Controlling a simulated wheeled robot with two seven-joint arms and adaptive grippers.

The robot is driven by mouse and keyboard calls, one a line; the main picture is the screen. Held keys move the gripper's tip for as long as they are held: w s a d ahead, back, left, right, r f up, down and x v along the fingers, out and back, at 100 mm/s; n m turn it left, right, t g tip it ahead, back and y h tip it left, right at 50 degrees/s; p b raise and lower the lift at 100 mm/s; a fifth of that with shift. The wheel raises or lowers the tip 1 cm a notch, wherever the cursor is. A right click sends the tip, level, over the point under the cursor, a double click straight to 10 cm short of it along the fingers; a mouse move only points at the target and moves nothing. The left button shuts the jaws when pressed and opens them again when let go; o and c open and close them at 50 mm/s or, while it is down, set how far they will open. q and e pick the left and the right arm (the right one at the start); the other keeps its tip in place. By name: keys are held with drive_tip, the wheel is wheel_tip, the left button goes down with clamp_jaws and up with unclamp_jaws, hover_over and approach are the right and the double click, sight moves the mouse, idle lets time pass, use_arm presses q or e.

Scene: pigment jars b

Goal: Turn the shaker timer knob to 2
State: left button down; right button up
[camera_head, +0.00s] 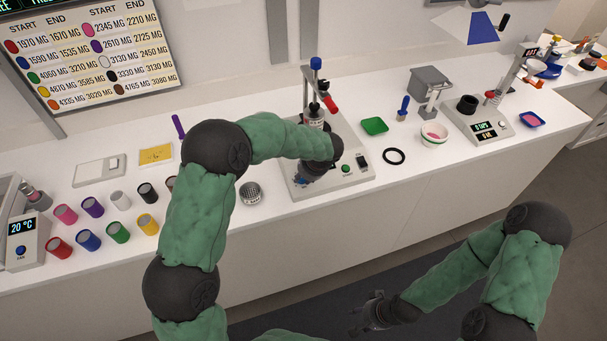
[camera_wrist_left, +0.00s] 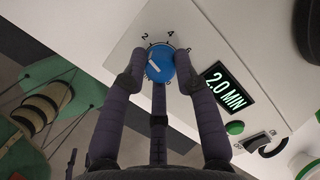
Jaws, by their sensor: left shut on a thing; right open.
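The shaker (camera_head: 350,178) is a pale box on the counter with a clamp post, in the middle of the head view. Its blue timer knob (camera_wrist_left: 160,66) shows in the left wrist view, with a white pointer mark and printed numbers, including 2 and 4, around it. The lit display (camera_wrist_left: 228,88) beside it reads 2.0 MIN. My left gripper (camera_wrist_left: 158,80) is shut on the knob, its dark fingers around the rim. My right gripper (camera_head: 376,312) is open and empty, in front of the counter.
A green tray (camera_head: 375,126) and a black ring (camera_head: 393,156) lie right of the shaker. A metal sieve cup (camera_head: 251,193) stands to its left, with several coloured jars (camera_head: 118,232) further left. A scale (camera_head: 480,122) stands at the right.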

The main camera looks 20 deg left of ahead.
use_arm(q)
drive_tip(key=shift+w+r+m, duration=0.15)
drive_tip(key=shift+m, duration=0.45)
drive_tip(key=c, duration=1)
unclamp_jaws()
drive_tip(key=shift+d, duration=0.1)
drive_tip(key=v, duration=1.2)
